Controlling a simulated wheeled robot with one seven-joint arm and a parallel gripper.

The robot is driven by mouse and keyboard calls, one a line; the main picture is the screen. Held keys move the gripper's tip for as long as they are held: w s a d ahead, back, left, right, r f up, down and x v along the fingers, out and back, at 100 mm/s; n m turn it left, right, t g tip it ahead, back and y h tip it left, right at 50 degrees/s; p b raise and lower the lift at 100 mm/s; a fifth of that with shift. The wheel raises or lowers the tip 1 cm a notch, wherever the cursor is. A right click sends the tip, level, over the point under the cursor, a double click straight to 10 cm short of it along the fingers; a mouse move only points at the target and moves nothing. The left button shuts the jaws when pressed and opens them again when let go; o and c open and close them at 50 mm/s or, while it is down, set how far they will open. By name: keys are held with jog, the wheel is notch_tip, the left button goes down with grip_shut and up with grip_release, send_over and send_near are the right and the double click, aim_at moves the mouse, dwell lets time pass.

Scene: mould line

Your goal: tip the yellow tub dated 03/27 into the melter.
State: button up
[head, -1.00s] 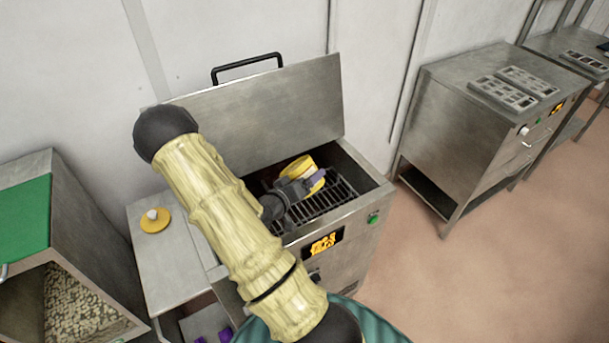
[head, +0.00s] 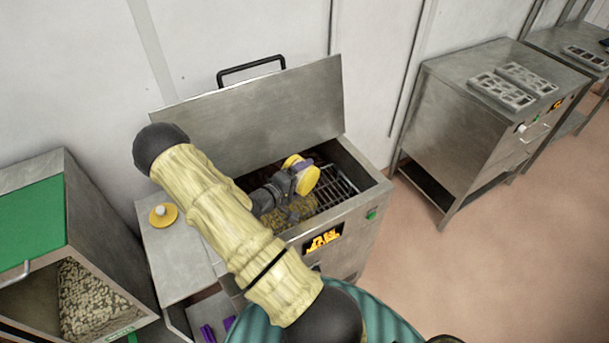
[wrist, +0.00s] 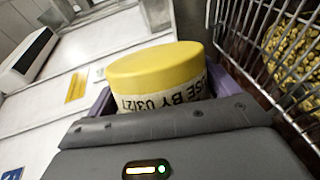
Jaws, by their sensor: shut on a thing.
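My gripper (head: 297,180) is shut on the yellow tub (head: 307,181) over the open melter (head: 352,236). The tub is tipped over, its round yellow base facing up towards the head camera; its mouth is hidden. In the wrist view the tub (wrist: 155,68) sits between the purple-edged fingers, and its white label reads "03/27" with part of "USE BY". Yellow pellets (head: 290,213) lie in the melter by the grid, below the gripper; they also show through the bars in the wrist view (wrist: 290,60).
The melter's hinged lid (head: 255,110) stands open behind. A yellow disc with a white knob (head: 163,215) lies on the side shelf (head: 180,262). A bin of pale pellets (head: 92,300) stands at the left. A steel cabinet with moulds (head: 465,130) is at the right, with clear floor in front.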

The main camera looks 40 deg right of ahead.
jog(key=shift+w+a+r+n+g+p, duration=0.15)
jog(key=shift+w+n+g+p, duration=0.4)
jog(key=shift+n, duration=0.65)
jog(key=shift+w+a+r+n+h, duration=0.1)
jog(key=shift+w+r+n+h, duration=0.2)
jog(key=shift+w+n, duration=0.45)
jog(key=shift+w+a+r+n+h, duration=0.1)
jog(key=shift+w+r+n+h, duration=0.25)
jog(key=shift+n, duration=0.6)
jog(key=shift+f, duration=0.1)
jog(key=shift+w, duration=0.1)
dwell(1.2)
